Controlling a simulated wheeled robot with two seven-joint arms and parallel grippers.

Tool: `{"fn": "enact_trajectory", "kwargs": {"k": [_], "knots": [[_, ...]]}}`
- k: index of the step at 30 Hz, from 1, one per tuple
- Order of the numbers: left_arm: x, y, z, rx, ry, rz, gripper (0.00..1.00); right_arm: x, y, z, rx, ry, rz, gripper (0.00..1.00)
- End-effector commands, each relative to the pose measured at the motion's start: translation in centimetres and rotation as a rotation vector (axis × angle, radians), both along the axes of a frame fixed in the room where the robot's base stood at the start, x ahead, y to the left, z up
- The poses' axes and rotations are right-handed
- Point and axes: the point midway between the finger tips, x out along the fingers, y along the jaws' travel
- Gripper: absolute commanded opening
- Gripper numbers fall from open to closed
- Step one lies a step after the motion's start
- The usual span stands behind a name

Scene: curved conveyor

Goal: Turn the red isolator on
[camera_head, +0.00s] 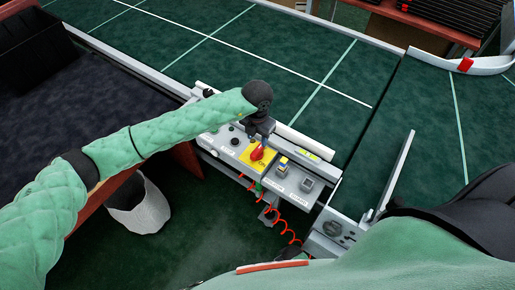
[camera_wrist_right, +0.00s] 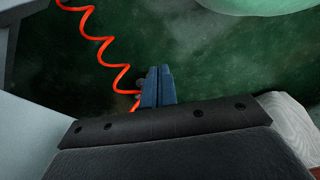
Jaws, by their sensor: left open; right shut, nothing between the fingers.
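The red isolator (camera_head: 257,153) is a red rotary handle on a yellow plate (camera_head: 247,160), on the grey control panel beside the conveyor in the head view. My left gripper (camera_head: 262,143) comes down from above, right over the red handle; its fingertips look close to the handle, and I cannot tell whether they touch it. The left gripper is open. The exact angle of the handle is partly hidden by the gripper. My right gripper (camera_wrist_right: 158,86) is shut and empty in the right wrist view, pointing over the dark green floor.
A red coiled cable (camera_head: 283,222) hangs below the panel, and it passes beside the right gripper in the right wrist view (camera_wrist_right: 97,40). A white bin (camera_head: 139,207) stands on the floor.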

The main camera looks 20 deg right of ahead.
Motion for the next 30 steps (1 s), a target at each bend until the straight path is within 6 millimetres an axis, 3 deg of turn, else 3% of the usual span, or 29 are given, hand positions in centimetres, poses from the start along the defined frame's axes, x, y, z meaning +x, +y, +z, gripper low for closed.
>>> {"fn": "enact_trajectory", "kwargs": {"k": [18,30], "knots": [[-0.1,-0.1,-6.5,-0.004,0.005,0.0,0.42,-2.8,-2.5,-4.8,-0.018,-0.038,0.015,0.0],[-0.1,-0.1,-7.5,-0.005,0.003,-0.001,0.42,-3.2,-2.8,-5.5,-0.02,-0.045,0.017,0.0]]}}
